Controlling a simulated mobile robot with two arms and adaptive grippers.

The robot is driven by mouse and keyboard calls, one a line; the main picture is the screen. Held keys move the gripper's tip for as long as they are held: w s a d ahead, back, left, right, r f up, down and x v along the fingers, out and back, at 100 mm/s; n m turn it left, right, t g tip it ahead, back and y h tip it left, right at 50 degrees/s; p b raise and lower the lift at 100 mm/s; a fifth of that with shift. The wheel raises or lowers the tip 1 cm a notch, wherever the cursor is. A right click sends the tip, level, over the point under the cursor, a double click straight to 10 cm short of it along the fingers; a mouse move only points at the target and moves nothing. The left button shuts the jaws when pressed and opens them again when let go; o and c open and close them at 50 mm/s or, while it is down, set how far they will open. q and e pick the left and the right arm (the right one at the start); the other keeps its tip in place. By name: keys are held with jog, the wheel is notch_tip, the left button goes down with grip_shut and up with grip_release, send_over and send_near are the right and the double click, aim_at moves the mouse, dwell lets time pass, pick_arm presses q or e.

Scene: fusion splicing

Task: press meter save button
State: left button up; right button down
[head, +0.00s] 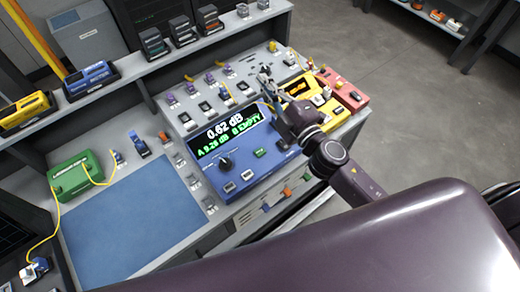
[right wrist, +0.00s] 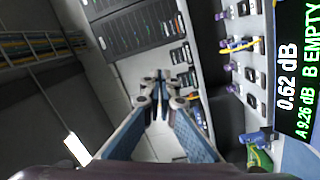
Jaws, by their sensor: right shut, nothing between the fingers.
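The blue meter (head: 210,163) stands on the bench, its screen reading 0.62 dB, A 9.26 dB and B EMPTY. Its front has a black knob (head: 225,162), a green button (head: 260,152) and two pale buttons (head: 246,174); their labels are too small to read. My right gripper (head: 265,74) is above the bench beyond the meter's right end, apart from the buttons. Its fingers (right wrist: 160,82) are shut and empty in the right wrist view. Part of the meter's screen (right wrist: 296,85) shows at that view's right edge. My left gripper is out of view.
A blue mat (head: 125,225) lies left of the meter, with a green box (head: 78,175) and yellow cable behind it. Yellow (head: 325,107) and red (head: 345,92) devices stand close to my right arm. Small connectors line the bench behind the meter.

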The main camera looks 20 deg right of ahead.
jog(key=a+r+n+g+y, duration=0.1)
jog(key=a+r+n+y, duration=0.2)
jog(key=a+n+y, duration=0.25)
jog(key=n+g+h, duration=0.2)
jog(key=n+g, duration=1)
jog(key=n, duration=0.4)
send_over(262, 152)
notch_tip(262, 152, down, 14)
jog(key=shift+r+p, duration=0.25)
jog(key=shift+p, duration=0.1)
jog(key=shift+d, duration=0.1)
jog(key=shift+f, duration=0.1)
notch_tip(262, 152, down, 7)
jog(key=b, duration=0.6)
jog(key=shift+f+b, duration=0.45)
jog(key=shift+f, duration=0.35)
